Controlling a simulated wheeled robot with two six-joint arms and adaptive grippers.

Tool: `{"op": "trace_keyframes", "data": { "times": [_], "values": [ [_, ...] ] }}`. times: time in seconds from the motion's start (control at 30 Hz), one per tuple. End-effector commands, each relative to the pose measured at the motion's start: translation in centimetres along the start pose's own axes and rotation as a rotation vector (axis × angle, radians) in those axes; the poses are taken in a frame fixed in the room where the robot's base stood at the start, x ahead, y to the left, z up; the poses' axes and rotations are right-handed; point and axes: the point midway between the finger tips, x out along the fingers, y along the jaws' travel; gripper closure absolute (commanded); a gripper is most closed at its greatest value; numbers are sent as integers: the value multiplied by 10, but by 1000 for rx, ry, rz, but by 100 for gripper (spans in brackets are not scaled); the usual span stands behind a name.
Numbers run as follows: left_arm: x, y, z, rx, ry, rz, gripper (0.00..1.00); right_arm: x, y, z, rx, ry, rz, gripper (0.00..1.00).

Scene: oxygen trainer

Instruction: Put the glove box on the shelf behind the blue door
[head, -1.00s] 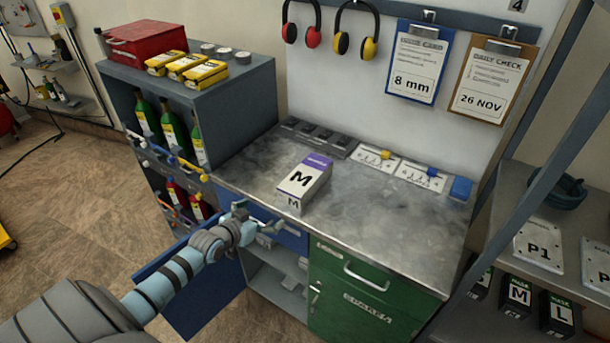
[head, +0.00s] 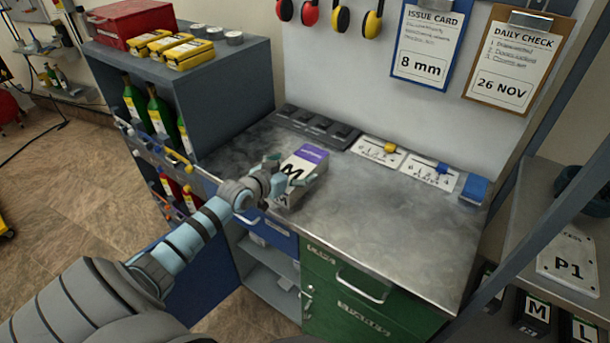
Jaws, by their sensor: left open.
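The glove box (head: 308,163), white and grey with a purple end and a black M, lies on the metal worktop (head: 390,215). My left gripper (head: 288,177) is open at the box's near left side and hides part of it. I cannot tell whether the fingers touch it. The blue door (head: 197,285) stands swung open at the lower left, partly behind my left arm. The shelf (head: 268,272) in the cabinet beside it is exposed, with small pale items on it. My right gripper is out of view.
A green cabinet (head: 350,300) with a handle stands right of the open shelf. A grey rack (head: 225,95) with green bottles stands left of the worktop. A slanted grey post (head: 535,160) crosses the right side.

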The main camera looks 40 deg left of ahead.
Motion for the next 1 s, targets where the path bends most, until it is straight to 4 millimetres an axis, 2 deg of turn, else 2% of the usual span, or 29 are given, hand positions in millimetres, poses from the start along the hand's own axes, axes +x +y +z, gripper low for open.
{"op": "trace_keyframes", "data": {
  "times": [0.1, 0.5, 0.53, 0.57, 0.83, 1.0],
  "values": [
    [-1, 0, -2, 0, 1, 0, 7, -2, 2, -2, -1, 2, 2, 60],
    [0, 1, -3, 0, 2, 2, 71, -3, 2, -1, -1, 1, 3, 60],
    [0, 1, -4, 1, 4, 2, 71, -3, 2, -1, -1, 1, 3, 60],
    [-1, 1, -4, 0, 4, 1, 77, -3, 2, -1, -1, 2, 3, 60],
    [-3, 0, -9, 0, 3, 1, 77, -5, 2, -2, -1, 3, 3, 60],
    [-13, 0, -37, 3, 6, 1, 77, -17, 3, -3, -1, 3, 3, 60]
  ]
}}
